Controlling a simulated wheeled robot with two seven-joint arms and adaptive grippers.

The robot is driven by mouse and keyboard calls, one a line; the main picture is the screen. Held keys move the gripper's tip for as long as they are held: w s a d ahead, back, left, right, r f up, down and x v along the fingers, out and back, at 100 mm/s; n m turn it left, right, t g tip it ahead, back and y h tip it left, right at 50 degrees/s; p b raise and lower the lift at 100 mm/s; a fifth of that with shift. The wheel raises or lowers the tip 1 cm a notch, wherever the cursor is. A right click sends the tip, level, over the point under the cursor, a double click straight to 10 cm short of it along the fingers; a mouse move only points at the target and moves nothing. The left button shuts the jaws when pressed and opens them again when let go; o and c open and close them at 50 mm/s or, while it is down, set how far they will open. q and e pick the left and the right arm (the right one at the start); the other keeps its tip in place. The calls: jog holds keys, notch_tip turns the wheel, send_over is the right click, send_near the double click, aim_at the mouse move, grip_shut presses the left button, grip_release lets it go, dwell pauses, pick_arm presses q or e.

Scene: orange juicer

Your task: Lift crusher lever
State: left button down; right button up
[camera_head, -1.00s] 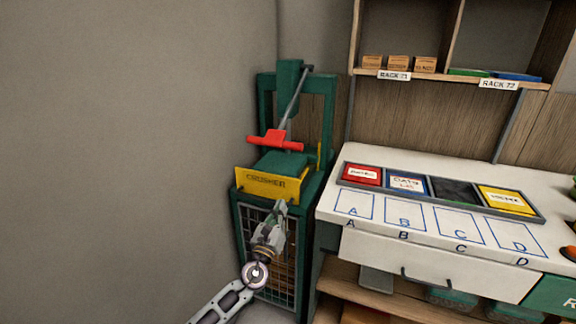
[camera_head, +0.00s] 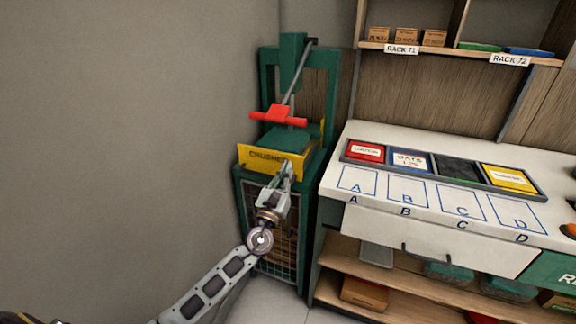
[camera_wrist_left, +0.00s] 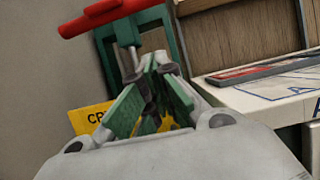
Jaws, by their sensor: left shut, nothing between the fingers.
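The green crusher (camera_head: 290,142) stands in the corner, with a yellow front plate marked CRUSHER (camera_head: 262,158). Its lever is a grey rod with a red crossbar handle (camera_head: 278,116), which sits above the green press block. The red handle also shows at the top left of the left wrist view (camera_wrist_left: 102,12). My left gripper (camera_head: 286,168) is shut and empty, in front of the yellow plate's right part and below the red handle. In the left wrist view its fingertips (camera_wrist_left: 160,62) meet, pointing at the crusher. My right gripper is not in view.
A white worktable (camera_head: 440,242) with spaces A to D stands right of the crusher, close beside it. A tray with coloured sections (camera_head: 440,168) lies on it. Shelves with small boxes hang above. A grey wall (camera_head: 130,130) bounds the left side.

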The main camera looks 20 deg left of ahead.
pick_arm(q)
jog(key=w+r+p, duration=0.3)
jog(key=w+r, duration=0.4)
jog(key=shift+w+d+r+p, duration=0.15)
jog(key=shift+w+r+p, duration=0.15)
jog(key=shift+r+p, duration=0.1)
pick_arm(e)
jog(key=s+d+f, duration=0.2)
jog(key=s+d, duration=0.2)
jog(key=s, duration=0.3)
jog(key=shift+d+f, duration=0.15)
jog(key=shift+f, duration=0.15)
pick_arm(q)
jog(key=shift+r, duration=0.15)
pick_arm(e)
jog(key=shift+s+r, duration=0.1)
